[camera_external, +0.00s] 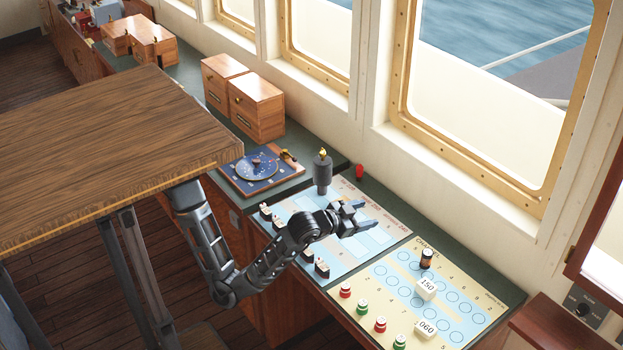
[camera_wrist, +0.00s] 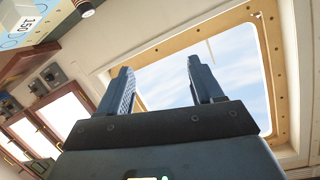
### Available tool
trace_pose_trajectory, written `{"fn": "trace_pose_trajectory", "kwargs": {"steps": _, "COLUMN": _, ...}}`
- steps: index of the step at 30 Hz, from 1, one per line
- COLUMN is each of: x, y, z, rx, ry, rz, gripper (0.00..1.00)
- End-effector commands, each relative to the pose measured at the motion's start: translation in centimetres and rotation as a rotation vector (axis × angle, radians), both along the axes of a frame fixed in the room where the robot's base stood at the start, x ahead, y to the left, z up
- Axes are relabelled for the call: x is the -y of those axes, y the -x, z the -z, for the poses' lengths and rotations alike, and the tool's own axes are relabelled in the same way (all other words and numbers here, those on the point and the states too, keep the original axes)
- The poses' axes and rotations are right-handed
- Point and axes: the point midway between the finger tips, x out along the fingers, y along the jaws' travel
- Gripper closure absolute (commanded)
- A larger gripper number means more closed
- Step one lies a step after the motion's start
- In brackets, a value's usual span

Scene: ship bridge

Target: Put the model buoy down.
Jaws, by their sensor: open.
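Several small model buoys stand upright on the cream channel board (camera_external: 385,290): a red one (camera_external: 345,291), a green one (camera_external: 362,307), another red one (camera_external: 380,324) and another green one (camera_external: 399,342) along its near left edge. A dark buoy-like piece (camera_external: 427,258) stands near the board's far edge; I cannot tell which piece the task names. My gripper (camera_external: 367,215) is open above the blue-and-cream board, with its fingers pointing right toward the window. In the wrist view my gripper (camera_wrist: 159,66) shows nothing between its fingers.
White blocks marked 150 (camera_external: 426,288) and 060 (camera_external: 425,328) stand on the channel board. A dark post (camera_external: 322,172) rises behind my gripper, and a small red object (camera_external: 360,171) stands on the counter. Small ship models (camera_external: 321,268) line the blue board's near edge.

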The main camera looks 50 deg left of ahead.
Motion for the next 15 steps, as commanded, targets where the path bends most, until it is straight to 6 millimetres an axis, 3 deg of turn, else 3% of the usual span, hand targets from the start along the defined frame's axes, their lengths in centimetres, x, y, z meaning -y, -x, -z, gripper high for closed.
{"fn": "trace_pose_trajectory", "kwargs": {"steps": 2, "x": 0.1, "y": 0.1, "z": 0.0, "rx": -0.114, "ry": -0.012, "rz": 0.005, "gripper": 0.34}}
{"fn": "trace_pose_trajectory", "kwargs": {"steps": 7, "x": 0.8, "y": 1.9, "z": 2.8, "rx": -0.398, "ry": -0.072, "rz": 0.088, "gripper": 0.34}}
{"fn": "trace_pose_trajectory", "kwargs": {"steps": 15, "x": 3.8, "y": 9.5, "z": 8.7, "rx": -0.804, "ry": -0.154, "rz": 0.370, "gripper": 0.34}}
